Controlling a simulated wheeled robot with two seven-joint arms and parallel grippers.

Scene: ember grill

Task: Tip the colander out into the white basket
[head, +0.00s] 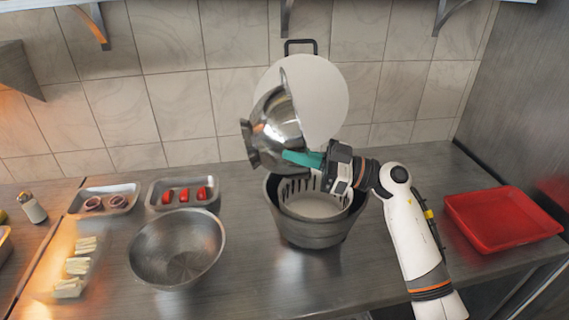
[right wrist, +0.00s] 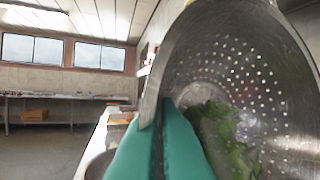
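The metal colander (head: 276,122) is turned on its side in the air above the white basket (head: 312,207), its opening facing right in the head view. My right gripper (head: 290,156) has teal fingers shut on the colander's rim. In the right wrist view the colander (right wrist: 270,75) shows its perforated inside, with green leaves (right wrist: 220,135) lying in it near the gripper fingers (right wrist: 165,120). The white basket has slotted walls and sits inside a grey metal pot (head: 310,233). It looks empty, though its left part is partly hidden. My left gripper is not in view.
A steel bowl (head: 178,250) stands left of the pot. Behind it are trays with red pieces (head: 183,195) and rings (head: 105,202). A red tray (head: 500,217) lies at the right. A round white board (head: 318,88) leans on the tiled wall behind the colander.

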